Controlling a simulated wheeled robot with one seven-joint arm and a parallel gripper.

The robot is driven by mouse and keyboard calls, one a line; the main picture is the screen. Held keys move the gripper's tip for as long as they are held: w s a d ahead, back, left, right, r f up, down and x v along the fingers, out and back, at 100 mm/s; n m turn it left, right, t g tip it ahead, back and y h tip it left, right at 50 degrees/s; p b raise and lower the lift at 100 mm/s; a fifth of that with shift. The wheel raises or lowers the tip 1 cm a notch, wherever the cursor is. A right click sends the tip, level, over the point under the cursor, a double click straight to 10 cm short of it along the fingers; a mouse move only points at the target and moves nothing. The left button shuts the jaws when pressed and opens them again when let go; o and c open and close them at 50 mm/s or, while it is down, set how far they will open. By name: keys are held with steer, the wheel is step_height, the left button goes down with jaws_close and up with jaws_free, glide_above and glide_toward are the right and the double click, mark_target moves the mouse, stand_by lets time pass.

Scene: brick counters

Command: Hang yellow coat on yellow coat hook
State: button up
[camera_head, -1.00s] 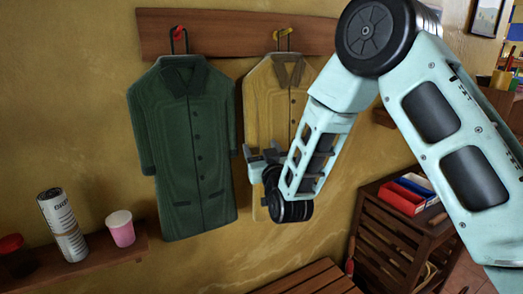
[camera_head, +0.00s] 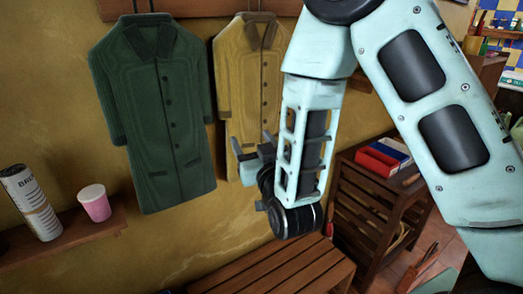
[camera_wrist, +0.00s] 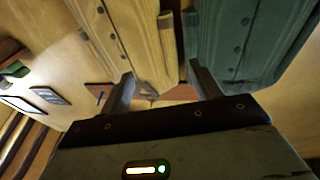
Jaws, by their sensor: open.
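The yellow coat (camera_head: 238,75) hangs against the wall below the wooden rack (camera_head: 112,10), right of a green coat (camera_head: 158,110). The coat's right side is hidden behind my arm. In the earlier head view its hanger is at a yellow hook; the hooks are now cut off at the top. My gripper (camera_head: 250,155) is in front of the coat's lower part, open and apparently empty. In the wrist view the yellow coat (camera_wrist: 140,40) lies beyond and between the open fingers (camera_wrist: 160,95), with the green coat (camera_wrist: 235,40) to the right.
A shelf (camera_head: 70,235) at the left holds a can (camera_head: 30,203) and a pink cup (camera_head: 94,203). A slatted bench (camera_head: 275,275) is below. A dark wooden cabinet (camera_head: 365,195) with a red box (camera_head: 378,158) stands at right, near my arm.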

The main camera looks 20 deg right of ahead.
steer(key=shift+s+f+p, duration=0.15)
steer(key=shift+s+p, duration=1.15)
steer(key=shift+p, duration=0.7)
steer(key=shift+s+f+p, duration=0.1)
steer(key=shift+s+p, duration=1.2)
steer(key=shift+p, duration=0.7)
